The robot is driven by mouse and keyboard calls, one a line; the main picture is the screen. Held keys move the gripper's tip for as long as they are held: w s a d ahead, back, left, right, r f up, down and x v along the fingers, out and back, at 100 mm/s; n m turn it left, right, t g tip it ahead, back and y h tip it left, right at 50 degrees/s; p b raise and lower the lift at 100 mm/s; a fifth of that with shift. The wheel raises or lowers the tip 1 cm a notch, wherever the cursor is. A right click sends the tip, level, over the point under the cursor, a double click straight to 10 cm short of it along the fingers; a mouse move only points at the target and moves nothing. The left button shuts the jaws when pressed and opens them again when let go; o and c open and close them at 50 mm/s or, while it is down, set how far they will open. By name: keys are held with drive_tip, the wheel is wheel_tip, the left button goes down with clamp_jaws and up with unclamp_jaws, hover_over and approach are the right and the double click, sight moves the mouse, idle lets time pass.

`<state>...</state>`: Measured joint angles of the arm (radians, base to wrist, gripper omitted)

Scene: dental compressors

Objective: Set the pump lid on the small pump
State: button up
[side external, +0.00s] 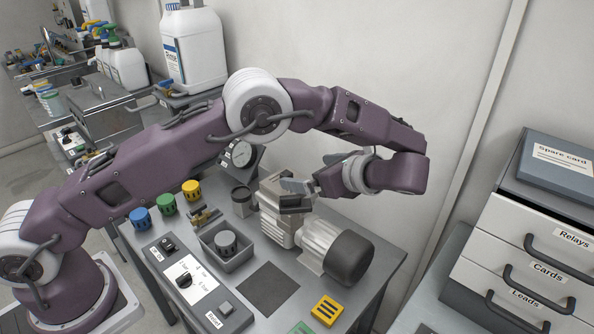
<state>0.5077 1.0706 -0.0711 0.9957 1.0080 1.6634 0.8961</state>
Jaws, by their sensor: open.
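A light grey ribbed pump body (281,228) stands on the bench, joined to a silver motor with a black end (345,258). I cannot tell whether this or the small dark cylinder (241,205) beside it is the small pump. My gripper (293,195) is open, its two dark fingers pointing left in front of the upper pump body. They partly hide it, and no held object shows between them. A dark ribbed round cap (226,240) sits in a square grey tray (238,264); whether it is the pump lid is unclear.
Blue (140,217), green (166,203) and yellow (191,190) round parts stand at the left of the bench. A brass fitting (203,215), a gauge (241,153) and a control panel (192,285) are nearby. A dark square (267,288) is bare. Drawers (525,260) stand right.

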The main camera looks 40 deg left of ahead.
drive_tip(key=s+a+r+n+h, duration=0.3)
drive_tip(key=s+r+n+h, duration=0.15)
drive_tip(key=s+r, duration=0.3)
drive_tip(key=s+a+r+n+h, duration=0.3)
drive_tip(key=s+r+n, duration=0.2)
drive_tip(key=s+r, duration=0.25)
drive_tip(key=s+d+n+t+h, duration=0.1)
drive_tip(key=s+n+h, duration=0.1)
drive_tip(key=s+n, duration=0.3)
drive_tip(key=s+d+f+n+t+h, duration=0.1)
drive_tip(key=s+n, duration=0.3)
drive_tip(key=s, duration=0.7)
drive_tip(key=shift+s+d+n+t+h, duration=0.25)
drive_tip(key=shift+d+n+t+h, duration=0.1)
drive_tip(key=shift+t+h, duration=0.5)
drive_tip(key=shift+a, duration=0.1)
